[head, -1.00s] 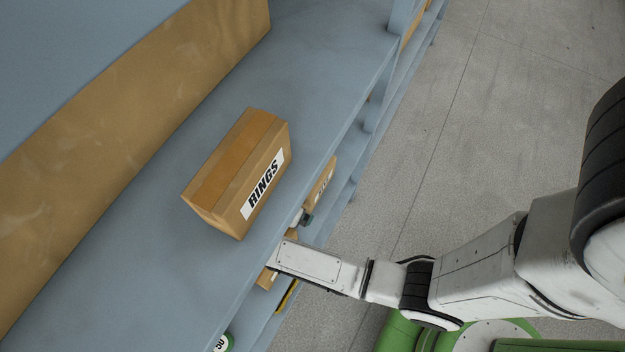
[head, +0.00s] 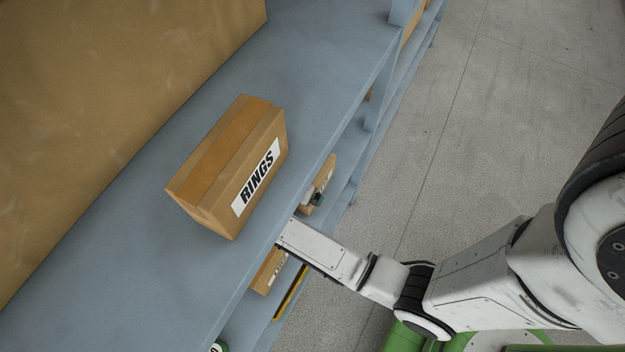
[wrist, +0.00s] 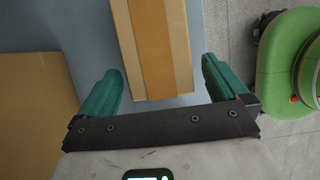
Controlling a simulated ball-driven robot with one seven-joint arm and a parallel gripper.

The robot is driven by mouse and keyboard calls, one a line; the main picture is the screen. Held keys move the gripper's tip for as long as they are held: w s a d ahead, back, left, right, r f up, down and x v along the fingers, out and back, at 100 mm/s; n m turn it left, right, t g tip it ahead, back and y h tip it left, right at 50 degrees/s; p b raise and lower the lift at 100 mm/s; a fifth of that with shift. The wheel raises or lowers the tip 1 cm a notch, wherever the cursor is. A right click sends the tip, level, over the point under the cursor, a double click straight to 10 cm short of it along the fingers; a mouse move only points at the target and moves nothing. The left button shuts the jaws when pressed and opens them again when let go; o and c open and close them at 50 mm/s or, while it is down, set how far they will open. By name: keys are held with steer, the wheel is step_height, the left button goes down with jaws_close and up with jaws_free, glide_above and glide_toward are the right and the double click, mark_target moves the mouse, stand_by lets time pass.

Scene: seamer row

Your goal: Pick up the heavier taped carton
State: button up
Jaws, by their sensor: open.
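A taped brown carton labelled RINGS (head: 207,207) stands on the blue-grey upper shelf in the head view. On the level below, two smaller labelled cartons show partly past the shelf edge, one farther (head: 327,172) and one nearer (head: 262,278). My gripper is mostly hidden behind the shelf edge there; one dark green finger shows by the farther carton. In the wrist view my gripper (wrist: 162,67) is open and empty. A carton with a tape strip (wrist: 152,45) lies ahead, its near end between the fingers. I cannot tell which carton this is.
A large brown carton (head: 110,110) fills the back of the upper shelf. Another brown surface (wrist: 38,110) is left of my fingers in the wrist view. Grey floor (head: 480,120) is clear to the right.

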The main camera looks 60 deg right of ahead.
mark_target(323, 177)
steer(key=shift+d, duration=0.95)
steer(key=d, duration=0.4)
steer(key=shift+w, duration=0.1)
steer(key=shift+x, duration=1.15)
steer(key=shift+d+f, duration=0.15)
steer(key=shift+f, duration=0.2)
steer(key=shift+f, duration=0.25)
steer(key=shift+r, duration=0.1)
steer(key=c, duration=1.7)
